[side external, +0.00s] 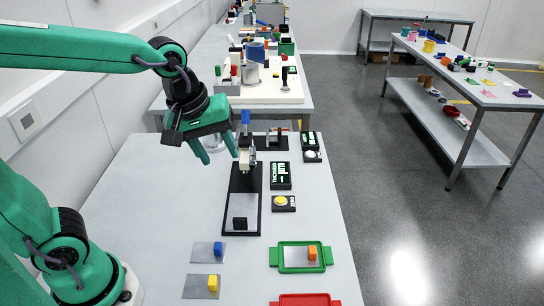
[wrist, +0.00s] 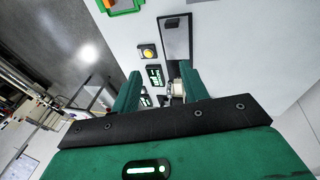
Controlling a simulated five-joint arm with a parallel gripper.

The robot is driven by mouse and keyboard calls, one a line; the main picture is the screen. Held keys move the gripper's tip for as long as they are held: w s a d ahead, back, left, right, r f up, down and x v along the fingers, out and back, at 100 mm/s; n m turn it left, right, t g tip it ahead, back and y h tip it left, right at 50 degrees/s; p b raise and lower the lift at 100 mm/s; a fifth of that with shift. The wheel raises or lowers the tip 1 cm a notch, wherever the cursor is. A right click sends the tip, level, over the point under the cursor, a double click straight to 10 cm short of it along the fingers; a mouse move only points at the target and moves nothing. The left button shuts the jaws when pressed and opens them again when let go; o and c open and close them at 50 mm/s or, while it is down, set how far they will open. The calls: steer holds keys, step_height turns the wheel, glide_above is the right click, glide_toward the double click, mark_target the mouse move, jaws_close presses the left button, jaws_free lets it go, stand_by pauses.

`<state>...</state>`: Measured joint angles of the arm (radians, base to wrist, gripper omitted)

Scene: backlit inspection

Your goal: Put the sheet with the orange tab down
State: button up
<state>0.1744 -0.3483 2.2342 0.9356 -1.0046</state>
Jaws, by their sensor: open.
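The sheet (side external: 294,259) with the orange tab (side external: 312,253) lies flat in the green tray (side external: 275,257) near the front right of the table. The orange tab (wrist: 109,3) and part of the green tray (wrist: 124,10) show at the top edge of the wrist view. My gripper (side external: 218,156) is open and empty above the table. It is well back from the tray, to the left of the upright part of the black fixture (side external: 254,232). In the wrist view my open gripper (wrist: 159,78) has nothing between its fingers.
A sheet with a black tab (side external: 240,212) lies on the fixture's front end. Sheets with a blue tab (side external: 207,251) and a yellow tab (side external: 200,284) lie front left. A red tray (side external: 305,301) is at the front edge. A yellow button (side external: 280,201) sits right of the fixture.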

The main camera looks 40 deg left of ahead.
steer(key=s+a+m+t, duration=0.2)
steer(key=s+a+m, duration=0.3)
steer(key=s+m, duration=0.2)
steer(key=shift+s+a+m+y, duration=0.15)
steer(key=shift+s+m+y, duration=0.2)
steer(key=shift+m, duration=0.95)
